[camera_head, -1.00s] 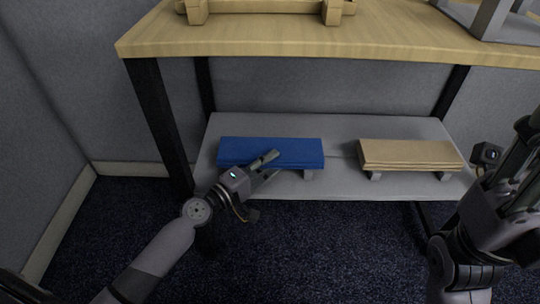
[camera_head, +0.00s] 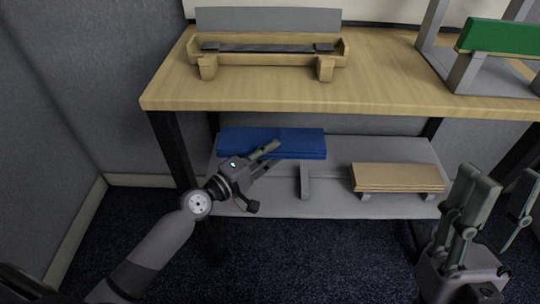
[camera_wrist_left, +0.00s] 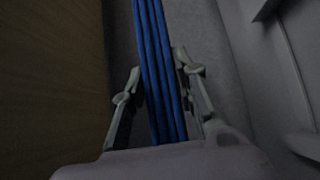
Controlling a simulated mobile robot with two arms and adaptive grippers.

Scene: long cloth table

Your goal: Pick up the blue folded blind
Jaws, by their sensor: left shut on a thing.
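The blue folded blind (camera_head: 300,141) is held level above the grey lower shelf of the table. My left gripper (camera_head: 270,154) is shut on its front edge, left of its right half. In the left wrist view, the layered blue blind (camera_wrist_left: 160,75) runs lengthwise between the two fingers of the left gripper (camera_wrist_left: 158,88). A grey support (camera_head: 305,182) stands on the shelf below the blind. My right gripper (camera_head: 496,190) is open and empty at the right, in front of the table.
A tan folded blind (camera_head: 397,178) rests on supports on the lower shelf (camera_head: 330,208) to the right. The wooden tabletop (camera_head: 390,80) overhangs the shelf. A wooden holder (camera_head: 265,58) and a green item (camera_head: 500,38) on a grey stand are on top. A black leg (camera_head: 172,148) is at the left.

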